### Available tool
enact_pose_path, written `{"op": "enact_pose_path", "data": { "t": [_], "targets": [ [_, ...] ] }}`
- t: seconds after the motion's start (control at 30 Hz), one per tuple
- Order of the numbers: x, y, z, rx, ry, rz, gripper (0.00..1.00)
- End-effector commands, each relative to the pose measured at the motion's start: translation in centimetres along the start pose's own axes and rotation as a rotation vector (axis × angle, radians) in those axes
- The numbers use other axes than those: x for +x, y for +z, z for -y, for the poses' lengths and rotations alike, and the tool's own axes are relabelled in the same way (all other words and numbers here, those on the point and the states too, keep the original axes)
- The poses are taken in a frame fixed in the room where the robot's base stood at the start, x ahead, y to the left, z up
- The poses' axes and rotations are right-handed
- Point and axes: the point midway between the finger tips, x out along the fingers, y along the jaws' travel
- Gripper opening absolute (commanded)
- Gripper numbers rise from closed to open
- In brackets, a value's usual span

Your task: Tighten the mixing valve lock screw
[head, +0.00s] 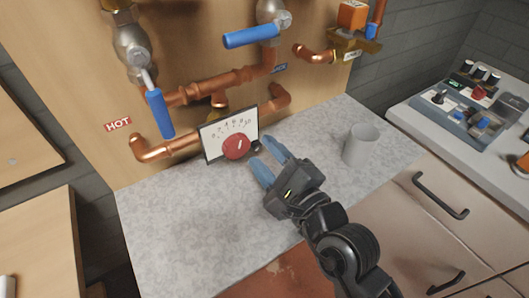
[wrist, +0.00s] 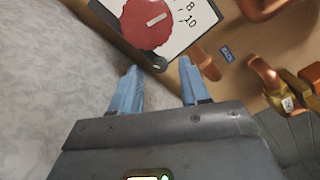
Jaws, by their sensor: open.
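The mixing valve has a white dial plate (head: 214,132) with numbers and a red round knob (head: 236,146) at its front. The knob also shows large at the top of the wrist view (wrist: 148,22), with a white pointer mark. A small dark lock screw (head: 256,146) sits at the lower right edge of the plate; it also shows in the wrist view (wrist: 160,65). My gripper (head: 262,152) is open and empty, its blue fingers pointing at the screw. In the wrist view the screw appears between the fingertips; I cannot tell whether either finger touches it.
Copper pipes (head: 188,92) and two blue-handled valves (head: 160,113) (head: 251,37) are on the wooden panel behind. A grey cup (head: 360,146) stands on the counter (head: 165,228) to the right. A control panel (head: 474,100) is at far right. The counter's left side is clear.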

Motion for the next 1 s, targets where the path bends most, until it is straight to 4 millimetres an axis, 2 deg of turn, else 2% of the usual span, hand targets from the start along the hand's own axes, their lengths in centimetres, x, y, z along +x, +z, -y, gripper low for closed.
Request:
{"op": "enact_pose_path", "data": {
  "t": [0.13,0.4,0.87,1.0],
  "targets": [
    [0.84,0.02,0.0,0.0,0.0,0.0,0.45],
    [0.95,-0.01,-0.02,0.0,0.001,0.0,0.45],
    [0.93,0.0,-0.02,0.0,0.001,0.0,0.02],
    [0.93,0.0,-0.03,0.001,0.001,0.0,0.0]
  ]
}}
